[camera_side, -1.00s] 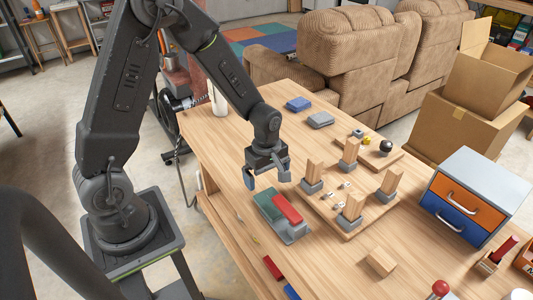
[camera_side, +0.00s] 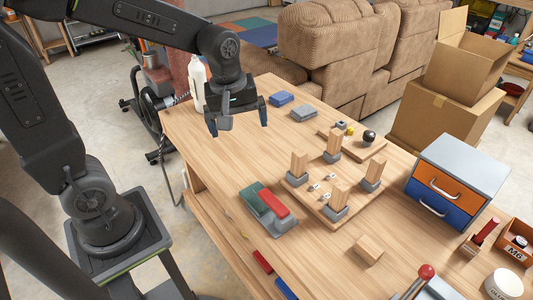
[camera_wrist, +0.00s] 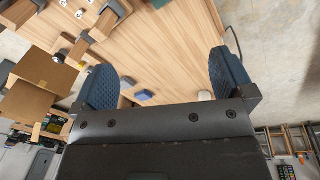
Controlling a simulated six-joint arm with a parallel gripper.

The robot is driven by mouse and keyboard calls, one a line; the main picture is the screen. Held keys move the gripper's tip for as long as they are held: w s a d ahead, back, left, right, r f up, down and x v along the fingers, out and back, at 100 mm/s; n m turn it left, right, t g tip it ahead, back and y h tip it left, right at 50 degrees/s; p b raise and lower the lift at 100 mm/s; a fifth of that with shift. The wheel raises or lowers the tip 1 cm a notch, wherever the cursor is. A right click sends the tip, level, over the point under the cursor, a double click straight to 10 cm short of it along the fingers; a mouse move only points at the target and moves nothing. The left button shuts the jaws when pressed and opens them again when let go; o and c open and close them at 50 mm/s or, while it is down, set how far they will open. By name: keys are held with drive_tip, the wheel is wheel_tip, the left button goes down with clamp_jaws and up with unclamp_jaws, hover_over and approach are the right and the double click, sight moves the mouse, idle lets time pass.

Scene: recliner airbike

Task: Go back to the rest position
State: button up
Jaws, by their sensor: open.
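My gripper (camera_side: 238,126) is raised above the left back part of the wooden table (camera_side: 205,150). Its two dark blue fingers are spread wide with nothing between them, and it touches nothing. In the wrist view the open fingers (camera_wrist: 163,78) frame bare tabletop and a small blue block (camera_wrist: 144,95) beyond. My arm reaches in from the left, with the forearm near level at the top of the side view.
A white bottle (camera_side: 197,88) stands close behind my wrist. A green and red block set in a grey tray (camera_side: 282,226), a pegged board (camera_side: 310,196), a drawer box (camera_side: 470,160), a blue block (camera_side: 281,98) and a grey block (camera_side: 304,113) are on the table.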

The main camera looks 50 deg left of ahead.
drive_tip(key=s+d+r+m+t, duration=0.1)
drive_tip(key=s+r+m+t, duration=0.1)
drive_tip(key=s+m, duration=0.3)
drive_tip(key=s+d+r+m+t, duration=0.1)
drive_tip(key=s+r+m+t, duration=0.1)
drive_tip(key=s+m, duration=0.4)
drive_tip(key=shift+d+r+m, duration=0.3)
drive_tip(key=shift+r+m, duration=0.5)
drive_tip(key=shift+r, duration=0.1)
drive_tip(key=shift+w, duration=0.1)
drive_tip(key=shift+c, duration=0.3)
